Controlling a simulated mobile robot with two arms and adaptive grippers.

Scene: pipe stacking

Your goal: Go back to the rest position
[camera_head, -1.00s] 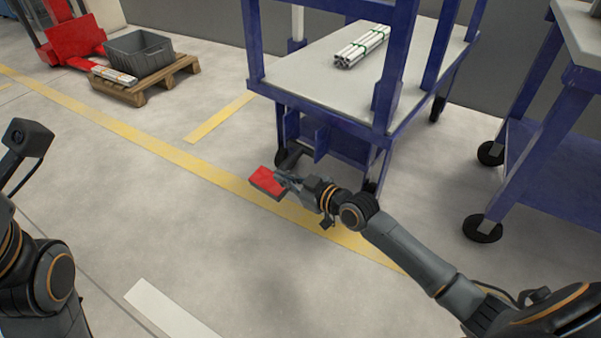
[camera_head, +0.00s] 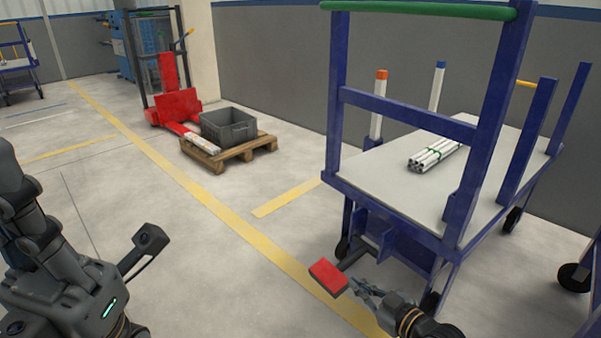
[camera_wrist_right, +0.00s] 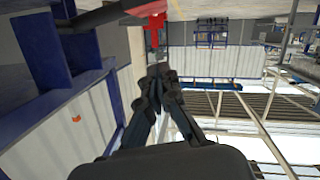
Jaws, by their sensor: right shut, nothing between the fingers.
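My right gripper (camera_head: 362,287) is low in the head view, beside the foot of the blue cart (camera_head: 410,110). Its fingers are shut with nothing between them. In the right wrist view the two fingers (camera_wrist_right: 158,73) come together at the tips. A red pedal (camera_head: 328,277) on a dark bar at the cart's base is just left of the fingertips; I cannot tell whether they touch. My left arm is at the lower left of the head view; its fingers do not show. A bundle of white pipes (camera_head: 434,155) lies on the cart's grey top.
A grey crate (camera_head: 228,127) stands on a wooden pallet (camera_head: 233,152) by a red pallet truck (camera_head: 178,106). Upright pipes with an orange cap (camera_head: 381,75) and a blue cap (camera_head: 440,65) stand at the cart's back.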

